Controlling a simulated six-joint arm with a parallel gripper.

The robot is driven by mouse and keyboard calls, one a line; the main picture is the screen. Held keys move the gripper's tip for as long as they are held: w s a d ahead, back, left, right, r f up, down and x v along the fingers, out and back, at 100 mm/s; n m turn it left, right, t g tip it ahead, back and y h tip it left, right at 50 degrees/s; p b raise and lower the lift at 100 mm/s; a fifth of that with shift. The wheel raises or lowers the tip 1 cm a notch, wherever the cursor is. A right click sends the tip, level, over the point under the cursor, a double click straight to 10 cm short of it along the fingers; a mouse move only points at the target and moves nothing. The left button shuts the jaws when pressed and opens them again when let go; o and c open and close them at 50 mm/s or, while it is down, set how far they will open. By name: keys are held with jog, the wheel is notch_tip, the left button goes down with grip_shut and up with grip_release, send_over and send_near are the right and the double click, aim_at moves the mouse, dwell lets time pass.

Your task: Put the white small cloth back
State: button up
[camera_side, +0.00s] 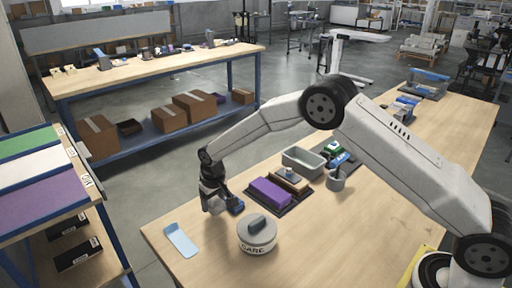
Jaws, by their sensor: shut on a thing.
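My gripper (220,205) is low over the left front part of the wooden table, pointing down, with a small dark blue thing (236,206) at its fingers. It is shut on this thing, which the fingers partly hide. I cannot make out a small white cloth in the gripper. A white strip (32,168) lies between a green strip (24,143) and a purple strip (42,205) on top of the rack at the left. A light blue flat piece (181,241) lies on the table at the left corner, apart from the gripper.
A round tub labelled "CARE" (257,236) stands right of the gripper. Behind it are a purple block (270,192) on a dark tray, a grey bin (303,160) and a grey cup (336,181). The table's front middle is clear.

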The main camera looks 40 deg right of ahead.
aim_at(213, 209)
jog(key=shift+w, duration=0.1)
jog(key=shift+w+f, duration=0.15)
jog(key=shift+f, duration=0.45)
jog(key=shift+a+f, duration=0.1)
jog(key=shift+f, duration=1.15)
jog(key=shift+f, duration=0.1)
jog(key=o, duration=1)
jog(key=shift+c, duration=0.2)
